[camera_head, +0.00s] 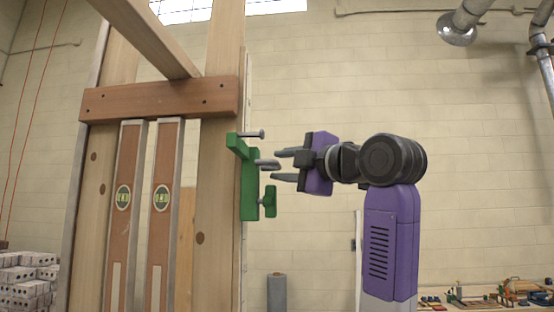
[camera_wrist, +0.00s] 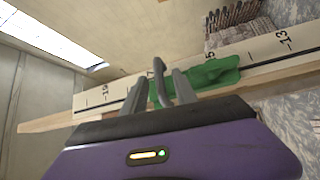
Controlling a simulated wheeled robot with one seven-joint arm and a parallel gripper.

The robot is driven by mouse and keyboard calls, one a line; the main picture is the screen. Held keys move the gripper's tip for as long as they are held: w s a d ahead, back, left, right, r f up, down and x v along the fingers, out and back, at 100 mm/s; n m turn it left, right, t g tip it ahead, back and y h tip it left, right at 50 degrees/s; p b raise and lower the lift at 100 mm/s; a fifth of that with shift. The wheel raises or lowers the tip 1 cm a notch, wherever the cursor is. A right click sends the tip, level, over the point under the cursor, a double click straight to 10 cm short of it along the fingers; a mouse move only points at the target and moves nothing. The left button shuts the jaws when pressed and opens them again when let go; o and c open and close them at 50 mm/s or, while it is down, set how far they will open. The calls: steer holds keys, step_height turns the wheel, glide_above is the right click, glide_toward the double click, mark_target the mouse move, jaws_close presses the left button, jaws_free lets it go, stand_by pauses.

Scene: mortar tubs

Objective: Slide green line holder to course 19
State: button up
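The green line holder (camera_head: 249,186) is on the right edge of the upright wooden post, with a knob low on its right side and grey metal pins sticking out. In the wrist view the green holder (camera_wrist: 208,74) sits on the numbered pale strip (camera_wrist: 262,50), between the 19 mark (camera_wrist: 108,92) and the 13 mark (camera_wrist: 285,40). Marks between are partly hidden. My gripper (camera_head: 283,165) is open to the right of the holder, fingers pointing at it. In the wrist view my gripper's fingers (camera_wrist: 159,92) appear either side of a grey pin; contact is not visible.
A wooden crosspiece (camera_head: 160,99) spans the posts above, with two spirit levels (camera_head: 126,215) standing below it. Grey blocks (camera_head: 28,278) are stacked at lower left. A grey roll (camera_head: 277,293) stands behind.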

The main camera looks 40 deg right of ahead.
steer(key=shift+w+d+r, duration=0.1)
steer(key=shift+w+d, duration=0.05)
steer(key=shift+w, duration=0.95)
jaws_close()
stand_by(0.7)
